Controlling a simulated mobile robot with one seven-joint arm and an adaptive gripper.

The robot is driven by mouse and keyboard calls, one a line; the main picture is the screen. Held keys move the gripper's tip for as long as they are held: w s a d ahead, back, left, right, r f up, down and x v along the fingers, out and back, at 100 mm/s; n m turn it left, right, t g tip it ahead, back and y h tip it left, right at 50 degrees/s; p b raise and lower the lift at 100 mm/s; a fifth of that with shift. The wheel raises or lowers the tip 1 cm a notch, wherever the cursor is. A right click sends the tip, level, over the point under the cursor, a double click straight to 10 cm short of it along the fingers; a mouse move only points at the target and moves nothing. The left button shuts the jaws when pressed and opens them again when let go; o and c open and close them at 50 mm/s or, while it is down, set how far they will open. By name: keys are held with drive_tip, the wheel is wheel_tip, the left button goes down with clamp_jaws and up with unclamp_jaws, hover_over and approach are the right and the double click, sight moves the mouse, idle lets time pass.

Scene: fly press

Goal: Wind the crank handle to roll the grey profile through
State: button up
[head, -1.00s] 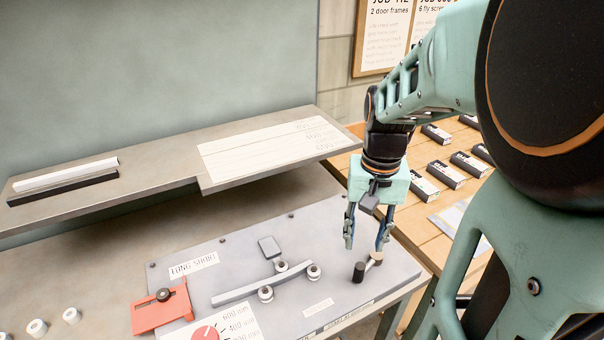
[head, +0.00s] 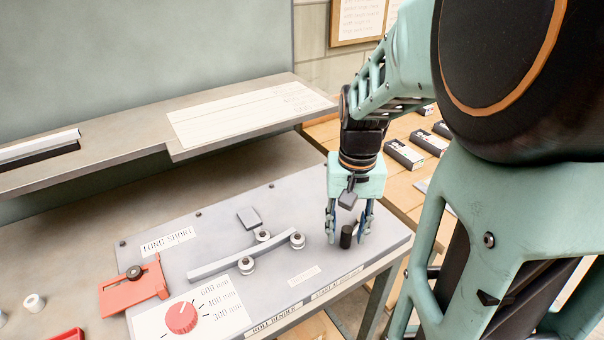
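The grey profile (head: 220,264) is a bar that looks slightly curved, lying among three small rollers (head: 246,265) on the grey roll bender plate (head: 300,290). The crank's black upright handle (head: 346,236) stands near the plate's right side. My gripper (head: 348,228) points down over it. One finger is left of the handle and one right, with a visible gap on the left. The fingers are open, and I see no firm grip. The crank arm under the handle is mostly hidden.
A red dial (head: 181,317) and a red stop (head: 133,290) sit on the plate's left side. A raised shelf (head: 110,160) runs behind. Black boxes (head: 403,153) lie on the wooden table at the right.

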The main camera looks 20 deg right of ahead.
drive_tip(key=shift+f, duration=0.65)
clamp_jaws()
